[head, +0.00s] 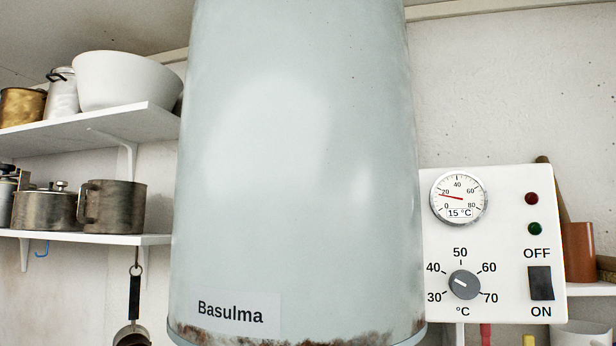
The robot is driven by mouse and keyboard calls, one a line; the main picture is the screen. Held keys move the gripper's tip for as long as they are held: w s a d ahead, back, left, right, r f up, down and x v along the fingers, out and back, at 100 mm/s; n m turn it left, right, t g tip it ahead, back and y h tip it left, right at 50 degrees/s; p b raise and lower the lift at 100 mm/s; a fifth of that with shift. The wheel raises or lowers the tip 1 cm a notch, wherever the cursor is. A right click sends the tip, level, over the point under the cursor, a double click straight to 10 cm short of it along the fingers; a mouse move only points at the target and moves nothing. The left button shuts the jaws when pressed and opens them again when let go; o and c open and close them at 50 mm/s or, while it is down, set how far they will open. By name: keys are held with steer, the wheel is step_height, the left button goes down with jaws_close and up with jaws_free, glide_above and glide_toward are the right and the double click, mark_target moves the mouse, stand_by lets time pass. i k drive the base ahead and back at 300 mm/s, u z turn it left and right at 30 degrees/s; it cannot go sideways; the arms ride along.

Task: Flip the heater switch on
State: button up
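The heater is a large pale cylinder (300,150) labelled "Basulma", filling the middle of the head view, with rust along its bottom edge. Its white control panel (510,215) is to the right. The black heater switch (540,283) sits at the panel's lower right, between OFF above and ON below; I cannot tell which way it is tipped. A red lamp (531,198) and a green lamp (535,228) above it both look dark. A round gauge (458,198) reads 15 °C. A grey temperature knob (464,285) is left of the switch. My gripper is not in view.
Left wall shelves (95,135) hold a white bowl (125,80), metal pots and a metal mug (112,206). A ladle (133,310) hangs below. Right of the panel, a brown pot (579,252) stands on a shelf (590,288). Bare wall shows above the panel.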

mark_target(541, 289)
steer(key=z, duration=1.65)
steer(key=i, duration=0.7)
steer(key=u, duration=2.2)
